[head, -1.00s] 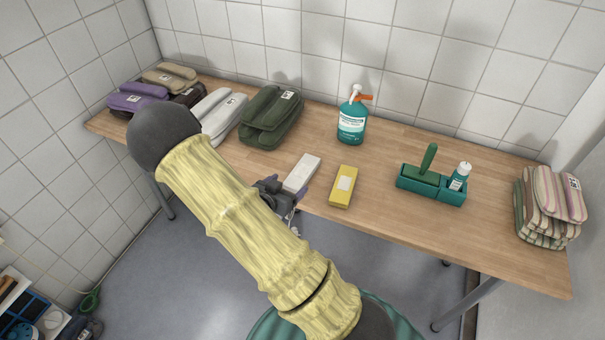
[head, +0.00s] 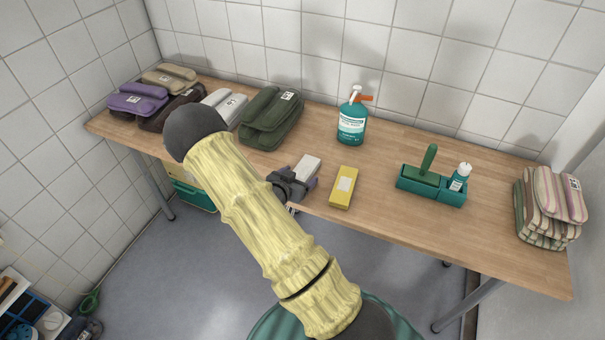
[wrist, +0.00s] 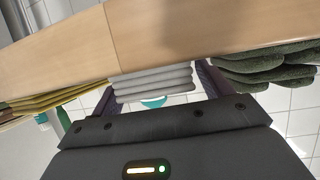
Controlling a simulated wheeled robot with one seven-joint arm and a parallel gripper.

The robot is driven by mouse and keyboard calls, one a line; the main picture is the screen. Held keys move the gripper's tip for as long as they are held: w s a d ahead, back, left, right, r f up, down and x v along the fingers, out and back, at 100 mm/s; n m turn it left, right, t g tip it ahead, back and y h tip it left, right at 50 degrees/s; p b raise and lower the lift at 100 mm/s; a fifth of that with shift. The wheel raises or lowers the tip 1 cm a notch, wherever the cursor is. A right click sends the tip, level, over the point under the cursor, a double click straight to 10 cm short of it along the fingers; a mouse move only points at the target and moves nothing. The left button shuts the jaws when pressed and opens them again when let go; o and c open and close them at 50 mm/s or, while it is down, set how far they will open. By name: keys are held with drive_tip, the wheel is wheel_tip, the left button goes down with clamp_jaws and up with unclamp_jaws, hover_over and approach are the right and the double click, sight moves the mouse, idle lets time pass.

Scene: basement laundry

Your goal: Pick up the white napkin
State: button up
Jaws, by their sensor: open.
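The white napkin (head: 308,167) is a small folded white block lying near the table's front edge. In the wrist view it shows as a layered white stack (wrist: 152,82) between the two fingers. My gripper (head: 296,180) is open at the front edge of the table and overlaps the napkin's near end in the head view. In the wrist view my gripper (wrist: 155,90) has one finger on each side of the napkin. The near part of the napkin is hidden behind the gripper in the head view. I cannot tell whether the fingers touch it.
A yellow folded cloth (head: 344,187) lies close to the right of the napkin. A green folded bundle (head: 271,119) lies behind left. A teal spray bottle (head: 352,122), a green caddy (head: 431,185) and a striped cloth stack (head: 547,207) stand farther along the wooden table (head: 400,231).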

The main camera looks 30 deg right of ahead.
sight(299, 176)
drive_tip(key=shift+w+d+f, duration=0.1)
drive_tip(key=shift+d, duration=0.05)
drive_tip(key=shift+c, duration=0.2)
drive_tip(key=c, duration=1)
drive_tip(key=shift+c, duration=0.2)
wheel_tip(299, 176, up, 10)
drive_tip(key=p, duration=0.1)
idle(0.3)
